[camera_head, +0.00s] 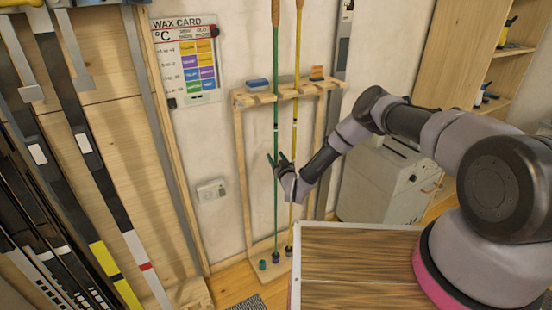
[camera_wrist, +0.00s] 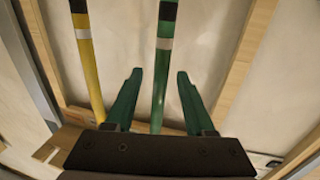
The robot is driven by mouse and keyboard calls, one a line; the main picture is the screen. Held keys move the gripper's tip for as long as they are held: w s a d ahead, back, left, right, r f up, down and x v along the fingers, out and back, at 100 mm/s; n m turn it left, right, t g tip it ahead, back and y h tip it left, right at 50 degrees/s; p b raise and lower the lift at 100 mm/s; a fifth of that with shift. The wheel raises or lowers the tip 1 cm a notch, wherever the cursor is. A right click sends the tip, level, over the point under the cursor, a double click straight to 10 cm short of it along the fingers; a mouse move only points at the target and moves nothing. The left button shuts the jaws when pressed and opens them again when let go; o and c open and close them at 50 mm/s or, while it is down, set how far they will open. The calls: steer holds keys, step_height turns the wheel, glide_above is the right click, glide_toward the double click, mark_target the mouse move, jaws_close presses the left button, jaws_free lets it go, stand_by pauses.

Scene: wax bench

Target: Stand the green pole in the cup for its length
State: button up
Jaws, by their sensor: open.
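The green pole (camera_head: 276,105) stands nearly upright in a wooden rack against the wall, and its foot is at a dark purple piece (camera_head: 276,257) on the rack's base. A small green cup (camera_head: 262,265) sits just left of that foot, with no pole in it. My gripper (camera_head: 280,160) is at the green pole, below the rack's shelf. In the wrist view the green pole (camera_wrist: 162,80) runs between the two open green fingers (camera_wrist: 159,95), with a gap on both sides. I cannot tell whether the purple piece is a cup or part of the pole.
A yellow pole (camera_head: 295,130) stands close to the right of the green one and also shows left of the fingers in the wrist view (camera_wrist: 86,60). The rack's shelf (camera_head: 290,91) holds small blocks. A wooden-topped bench (camera_head: 350,265) is in front, skis at left.

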steer(key=v, duration=1)
steer(key=shift+s+d, duration=0.15)
steer(key=shift+s, duration=0.15)
